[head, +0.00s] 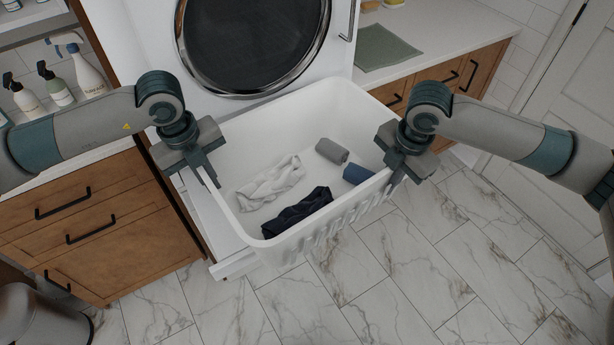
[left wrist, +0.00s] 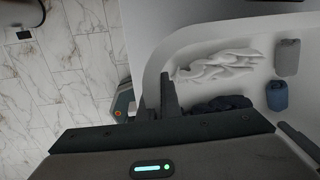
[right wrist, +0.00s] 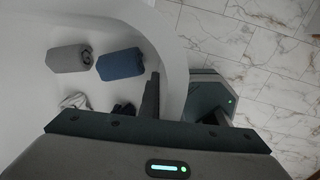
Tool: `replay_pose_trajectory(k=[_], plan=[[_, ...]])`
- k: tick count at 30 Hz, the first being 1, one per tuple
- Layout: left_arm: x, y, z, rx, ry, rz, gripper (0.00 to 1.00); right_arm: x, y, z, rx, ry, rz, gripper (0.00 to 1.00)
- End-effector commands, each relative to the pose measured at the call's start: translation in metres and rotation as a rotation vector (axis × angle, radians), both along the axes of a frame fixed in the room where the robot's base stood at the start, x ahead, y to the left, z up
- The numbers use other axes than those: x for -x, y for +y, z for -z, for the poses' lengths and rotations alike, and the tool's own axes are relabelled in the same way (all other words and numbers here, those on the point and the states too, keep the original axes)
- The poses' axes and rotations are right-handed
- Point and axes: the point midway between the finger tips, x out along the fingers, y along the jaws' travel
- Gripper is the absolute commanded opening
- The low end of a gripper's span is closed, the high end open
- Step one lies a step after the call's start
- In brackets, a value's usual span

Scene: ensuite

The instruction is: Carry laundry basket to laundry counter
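The white laundry basket (head: 335,95) is in front of the washer in the head view. It holds a white cloth (head: 270,183), a dark navy cloth (head: 297,212), a grey roll (head: 331,151) and a blue roll (head: 357,174). My left gripper (head: 210,176) is shut on the basket's left rim. My right gripper (head: 393,172) is shut on its right rim. Both wrist views show fingers straddling the basket wall. The basket looks roughly level; whether its underside touches anything is hidden. A pale counter (head: 445,30) with a green mat (head: 386,48) stands at the upper right.
The white washer (head: 145,35) with a round dark door (head: 250,40) stands behind the basket. Wooden cabinets (head: 90,230) are at left, with several bottles (head: 60,88) above. A grey bin (head: 38,318) is at lower left. Marble floor (head: 430,270) is clear in front and right.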

Motion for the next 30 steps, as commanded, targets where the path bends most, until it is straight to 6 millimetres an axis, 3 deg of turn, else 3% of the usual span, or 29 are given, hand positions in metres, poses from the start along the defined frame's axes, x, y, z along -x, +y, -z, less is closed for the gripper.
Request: replay_pose_trajectory(k=[20,30], plan=[[-0.001,0.0,-0.002,0.001,-0.003,0.0,0.0,-0.001,0.0,-0.002,0.0,-0.002,0.001,0.0],[-0.001,0.0,-0.014,0.001,-0.003,0.0,0.0,-0.001,0.0,-0.014,0.0,-0.002,0.001,0.0]])
